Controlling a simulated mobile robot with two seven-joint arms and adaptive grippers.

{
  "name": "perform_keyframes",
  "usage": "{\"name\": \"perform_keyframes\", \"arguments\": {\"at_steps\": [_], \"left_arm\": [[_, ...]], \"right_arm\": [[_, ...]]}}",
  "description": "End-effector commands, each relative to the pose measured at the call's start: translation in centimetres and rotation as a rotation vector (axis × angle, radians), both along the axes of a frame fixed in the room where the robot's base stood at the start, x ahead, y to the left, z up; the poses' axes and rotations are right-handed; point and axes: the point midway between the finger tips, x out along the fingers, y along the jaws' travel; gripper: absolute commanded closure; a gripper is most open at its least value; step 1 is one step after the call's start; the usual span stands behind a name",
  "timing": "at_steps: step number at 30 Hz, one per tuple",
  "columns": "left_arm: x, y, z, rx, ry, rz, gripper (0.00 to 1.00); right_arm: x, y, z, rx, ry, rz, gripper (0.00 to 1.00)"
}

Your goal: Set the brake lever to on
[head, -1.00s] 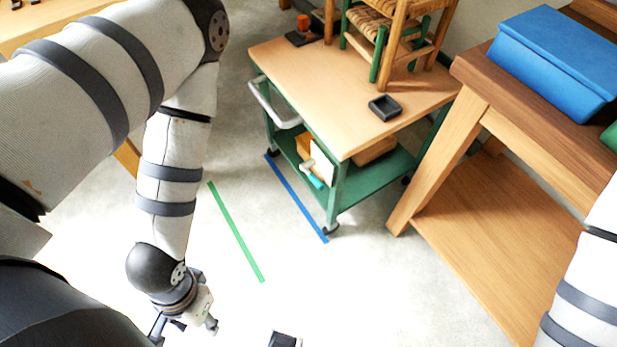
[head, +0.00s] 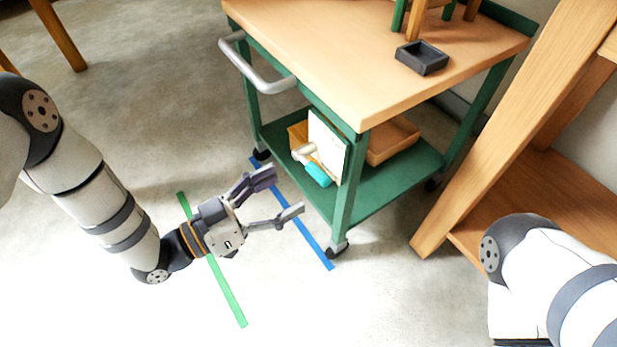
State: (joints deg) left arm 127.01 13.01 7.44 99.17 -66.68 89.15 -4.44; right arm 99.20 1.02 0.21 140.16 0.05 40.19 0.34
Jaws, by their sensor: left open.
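The green-framed cart (head: 358,185) with a wooden top stands in the middle of the head view. I cannot make out a brake lever for certain; the cart's front caster (head: 338,248) and left caster (head: 262,154) are small and dark. My left gripper (head: 284,194) is open and empty. Its fingers point right toward the cart's lower left side, and it appears apart from the cart. My right arm comes in at the lower right, and its gripper is out of view.
The lower shelf holds a white panel (head: 328,143), a turquoise item (head: 318,174) and a brown box (head: 393,140). A grey handle (head: 262,80) sticks out left. A dark tray (head: 421,58) sits on top. Blue tape (head: 305,233) and green tape (head: 226,290) mark the floor. A wooden bench (head: 490,130) stands right.

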Motion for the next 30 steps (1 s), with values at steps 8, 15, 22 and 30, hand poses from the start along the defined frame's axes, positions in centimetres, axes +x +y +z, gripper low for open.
{"name": "perform_keyframes", "arguments": {"at_steps": [8,15,22,30], "left_arm": [[3.6,-5.1,-0.4,0.001,0.005,-0.002,0.3],[4.5,-6.4,-0.2,0.002,0.006,0.0,0.3],[4.5,-6.4,-0.2,0.002,0.006,0.001,0.44],[4.5,-6.4,-0.2,0.002,0.008,0.001,1.0]], "right_arm": [[-0.5,0.1,-1.5,0.002,0.024,0.001,0.6],[-0.7,0.1,-1.6,0.002,0.031,0.003,0.6],[-0.7,0.1,-1.6,0.002,0.031,0.003,0.6],[-0.6,0.1,-1.6,0.003,0.03,0.002,0.6]]}}
